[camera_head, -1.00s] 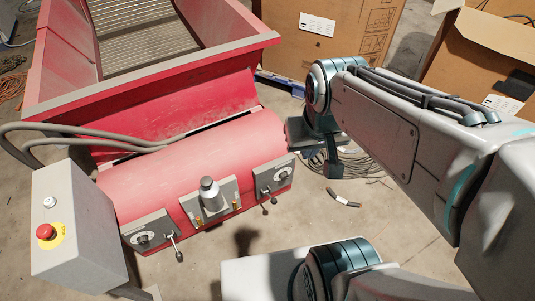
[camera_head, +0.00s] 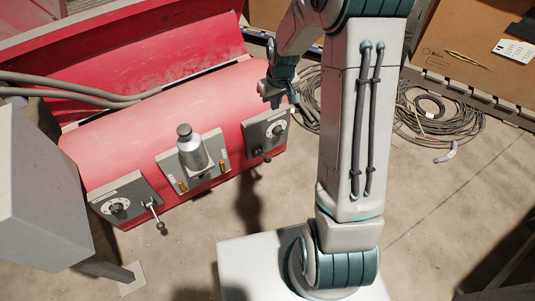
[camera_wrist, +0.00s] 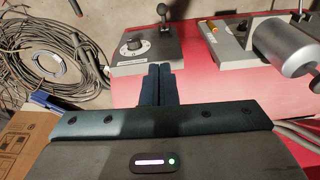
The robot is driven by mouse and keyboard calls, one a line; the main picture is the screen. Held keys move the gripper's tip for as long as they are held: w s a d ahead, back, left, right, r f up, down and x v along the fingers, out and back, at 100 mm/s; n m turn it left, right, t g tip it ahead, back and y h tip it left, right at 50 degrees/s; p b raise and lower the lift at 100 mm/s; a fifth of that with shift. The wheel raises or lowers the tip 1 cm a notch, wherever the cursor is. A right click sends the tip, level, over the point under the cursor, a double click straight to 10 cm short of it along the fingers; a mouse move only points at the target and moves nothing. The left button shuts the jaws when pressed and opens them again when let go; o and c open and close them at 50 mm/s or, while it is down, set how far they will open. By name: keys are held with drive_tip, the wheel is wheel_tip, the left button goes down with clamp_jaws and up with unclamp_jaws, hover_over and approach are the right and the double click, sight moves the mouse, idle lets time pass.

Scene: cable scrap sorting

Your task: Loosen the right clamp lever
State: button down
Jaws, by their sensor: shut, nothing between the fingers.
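The right clamp plate (camera_head: 252,128) is a grey plate with a black dial, on the right end of the red machine. The right clamp lever (camera_head: 266,156), short and dark with a round knob, sits at its lower edge. In the wrist view the lever (camera_wrist: 165,20) stands at the plate's far edge, right of the dial (camera_wrist: 135,42). My gripper (camera_head: 276,101) is above the plate's upper edge, apart from the lever. In the wrist view my gripper's fingers (camera_wrist: 157,72) are together and empty, at the plate's near edge; whether they touch it I cannot tell.
A silver cylinder (camera_head: 190,150) on a middle plate and a left clamp lever (camera_head: 155,213) are on the machine. A grey control box (camera_head: 45,200) stands at left. Cable coils (camera_head: 435,118) lie on the floor at right.

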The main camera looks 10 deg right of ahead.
drive_tip(key=b, duration=0.5)
hover_over(268, 156)
drive_tip(key=d, duration=0.2)
wheel_tip(268, 156, down, 18)
drive_tip(key=shift+w+a+n+y, duration=0.15)
drive_tip(key=shift+w+n+y, duration=0.15)
drive_tip(key=shift+w, duration=0.1)
drive_tip(key=f+b, duration=0.1)
drive_tip(key=f, duration=0.3)
drive_tip(key=a+f+b, duration=0.1)
drive_tip(key=f+b, duration=0.1)
drive_tip(key=f, duration=0.2)
drive_tip(key=f+b, duration=0.1)
drive_tip(key=f, duration=0.3)
drive_tip(key=shift+w+a+f+b, duration=0.1)
drive_tip(key=shift+w+a+b, duration=0.05)
drive_tip(key=shift+b, duration=0.25)
drive_tip(key=shift+s+f, duration=0.3)
drive_tip(key=shift+f, duration=0.35)
drive_tip(key=shift+a, duration=0.1)
drive_tip(key=shift+f, duration=0.1)
drive_tip(key=shift+s+f+b, duration=0.15)
drive_tip(key=shift+s+b, duration=0.15)
drive_tip(key=shift+b, duration=0.05)
